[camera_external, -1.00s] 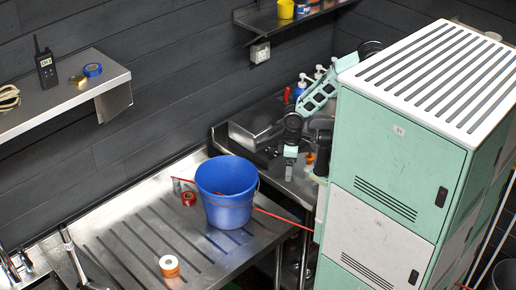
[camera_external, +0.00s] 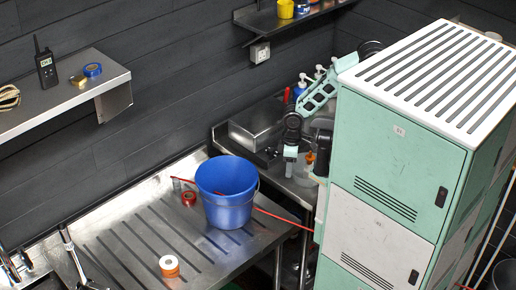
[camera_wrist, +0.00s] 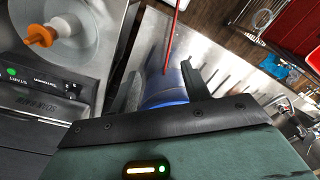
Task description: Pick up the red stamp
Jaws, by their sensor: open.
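I cannot make out a red stamp for certain in either view. The blue bucket (camera_wrist: 165,92) shows beyond the fingers.
The blue bucket (camera_external: 227,205) stands on the grooved steel drainboard (camera_external: 125,235). A thin red rod (camera_wrist: 171,40) sticks out by it. A clear vessel with an orange knob (camera_wrist: 40,36) is close at the wrist view's left. A wall shelf (camera_external: 75,98) holds a radio (camera_external: 45,65).

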